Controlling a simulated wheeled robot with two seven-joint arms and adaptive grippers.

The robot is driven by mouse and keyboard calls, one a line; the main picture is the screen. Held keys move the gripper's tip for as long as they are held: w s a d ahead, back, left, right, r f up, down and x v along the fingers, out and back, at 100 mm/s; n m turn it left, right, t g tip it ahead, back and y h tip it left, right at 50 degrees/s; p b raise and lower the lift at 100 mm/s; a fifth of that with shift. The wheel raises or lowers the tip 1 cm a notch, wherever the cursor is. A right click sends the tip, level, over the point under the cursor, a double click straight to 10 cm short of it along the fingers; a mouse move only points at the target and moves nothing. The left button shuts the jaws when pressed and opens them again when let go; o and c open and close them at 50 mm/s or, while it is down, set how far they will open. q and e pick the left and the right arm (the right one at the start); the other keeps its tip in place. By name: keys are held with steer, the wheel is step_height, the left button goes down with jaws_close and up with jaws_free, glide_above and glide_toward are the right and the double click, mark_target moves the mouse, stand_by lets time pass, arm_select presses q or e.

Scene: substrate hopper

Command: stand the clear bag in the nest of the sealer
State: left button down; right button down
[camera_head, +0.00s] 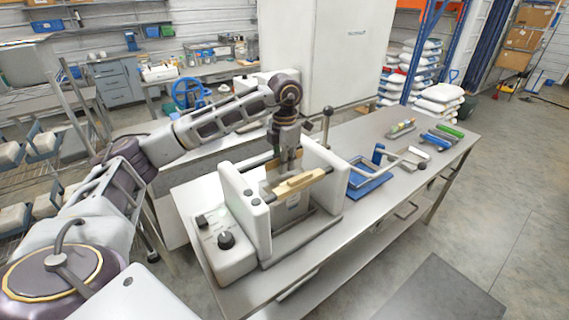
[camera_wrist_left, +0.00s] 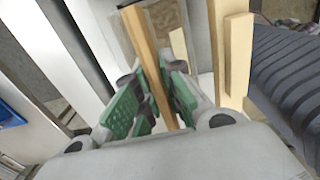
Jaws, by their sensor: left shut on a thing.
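The sealer (camera_head: 232,257) is a white machine with two upright side walls, a control knob and a tan bar (camera_head: 300,183) between the walls. My left gripper (camera_head: 290,168) points down between the walls, just behind that bar. In the left wrist view its green-padded fingers (camera_wrist_left: 152,98) are closed about a narrow tan strip (camera_wrist_left: 147,52). A thicker tan bar (camera_wrist_left: 234,60) stands beside it. A pale, see-through panel with a small mark, seemingly the clear bag (camera_head: 293,201), shows below the front bar. Its lower edge and its contact with the nest cannot be made out.
A blue stand with a pale frame (camera_head: 371,184) is right of the sealer on the steel table (camera_head: 357,133). Several coloured packs (camera_head: 442,138) lie at the table's far right. A dark lever knob (camera_head: 327,112) rises behind the sealer.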

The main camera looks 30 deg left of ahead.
arm_select(q)
steer(key=c, duration=1.4)
jaws_free()
steer(key=shift+r, duration=0.1)
steer(key=shift+c, duration=0.2)
steer(key=shift+s, duration=0.1)
steer(key=shift+r, duration=5.9)
